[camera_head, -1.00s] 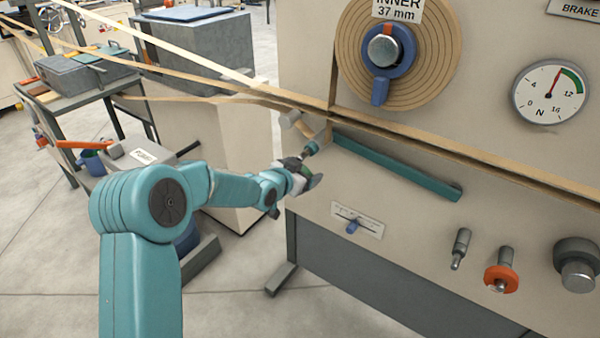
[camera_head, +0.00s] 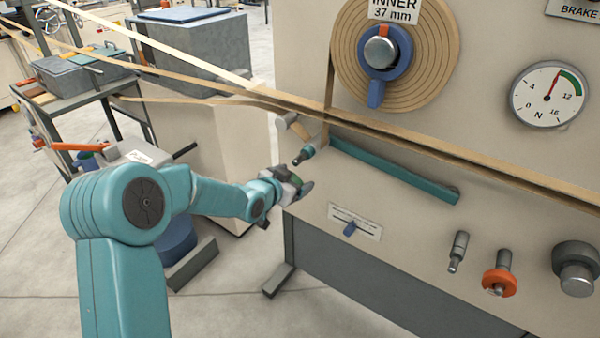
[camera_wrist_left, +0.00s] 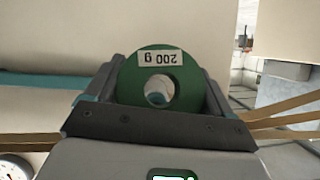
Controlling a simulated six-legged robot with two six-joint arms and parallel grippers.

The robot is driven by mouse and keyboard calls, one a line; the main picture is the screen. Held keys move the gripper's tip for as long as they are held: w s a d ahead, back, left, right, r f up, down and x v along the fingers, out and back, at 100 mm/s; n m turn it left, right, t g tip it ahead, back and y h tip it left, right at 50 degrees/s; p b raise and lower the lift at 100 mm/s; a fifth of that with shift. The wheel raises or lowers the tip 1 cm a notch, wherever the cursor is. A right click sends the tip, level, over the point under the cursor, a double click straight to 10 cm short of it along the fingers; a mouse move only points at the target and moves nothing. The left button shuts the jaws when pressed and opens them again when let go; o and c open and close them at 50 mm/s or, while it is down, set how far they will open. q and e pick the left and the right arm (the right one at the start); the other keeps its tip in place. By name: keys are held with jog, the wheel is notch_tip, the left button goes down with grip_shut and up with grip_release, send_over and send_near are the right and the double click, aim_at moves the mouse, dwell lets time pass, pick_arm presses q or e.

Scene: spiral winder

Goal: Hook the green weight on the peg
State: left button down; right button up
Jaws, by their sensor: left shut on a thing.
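My left gripper (camera_head: 297,188) is shut on the green weight (camera_wrist_left: 188,88), a disc with a round central hole and an upside-down "200 g" label. In the head view only a small green part of the weight (camera_head: 296,181) shows between the fingers. A short grey peg with a teal collar (camera_head: 304,155) sticks out at the left end of the teal bar on the machine's front. The gripper and weight appear just below the peg, apart from it in the picture. My right gripper is not in view.
Paper strips (camera_head: 400,142) run across the panel just above the teal bar (camera_head: 395,172). A grey peg (camera_head: 458,252), a peg with an orange disc (camera_head: 499,282) and a dark knob (camera_head: 577,268) project at lower right.

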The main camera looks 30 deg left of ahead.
pick_arm(q)
jog(key=s+a+r, duration=0.1)
jog(key=s, duration=1.1)
jog(key=shift+s, duration=0.15)
dwell(0.7)
